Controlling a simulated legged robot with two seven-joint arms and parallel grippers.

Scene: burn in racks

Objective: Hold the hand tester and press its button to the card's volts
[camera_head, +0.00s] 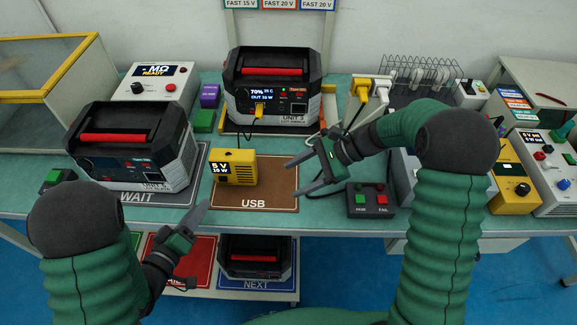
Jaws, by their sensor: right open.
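The hand tester (234,167) is a small yellow box with a dark display reading 5 V 10 W. It stands upright on the brown USB mat (268,186). My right gripper (292,179) is open and empty just right of the tester, fingers pointing at it and apart from it. My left gripper (201,213) is low and left of the tester, over the bench's front edge, touching nothing I can make out; its finger gap is unclear. Three cards hang at the top: FAST 15 V (241,4), an orange FAST 20 V (279,4) and a blue FAST 20 V (317,4).
A power station (273,85) with a yellow plug stands behind the tester; its screen reads 70%. Another (133,145) stands on the WAIT mat at left. A box with green and red buttons (370,200) is right of the USB mat. Cables and adapters lie behind my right arm.

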